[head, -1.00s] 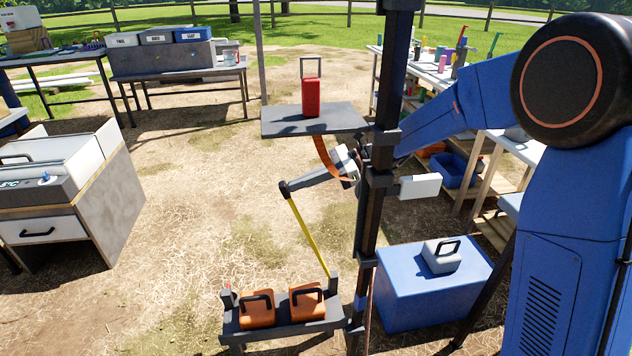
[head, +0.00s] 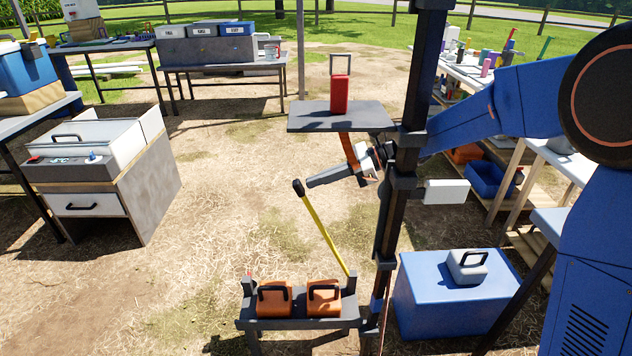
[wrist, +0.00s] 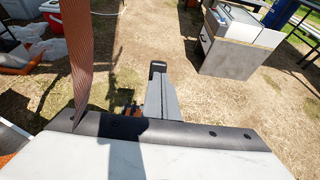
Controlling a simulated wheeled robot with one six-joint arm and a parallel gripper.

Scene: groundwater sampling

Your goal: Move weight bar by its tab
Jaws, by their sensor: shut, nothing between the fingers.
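No label marks the weight bar. A yellow bar (head: 324,235) with a black tab-like end (head: 298,187) leans up and left from the low dark rack (head: 300,324) in the head view. My gripper (head: 311,182) is shut and empty, pointing left, with its tip just right of the black end; they look close but apart, though depth is unclear. In the wrist view my gripper (wrist: 158,72) points away from the camera over straw ground. Two orange blocks with black handles, a left one (head: 273,305) and a right one (head: 323,304), sit on the rack.
A dark post (head: 411,145) stands right of my gripper, with a platform (head: 305,120) holding a red block (head: 339,94). An orange-brown strap (head: 348,148) shows near my wrist. A blue box (head: 415,305) bears a grey handled block (head: 467,268).

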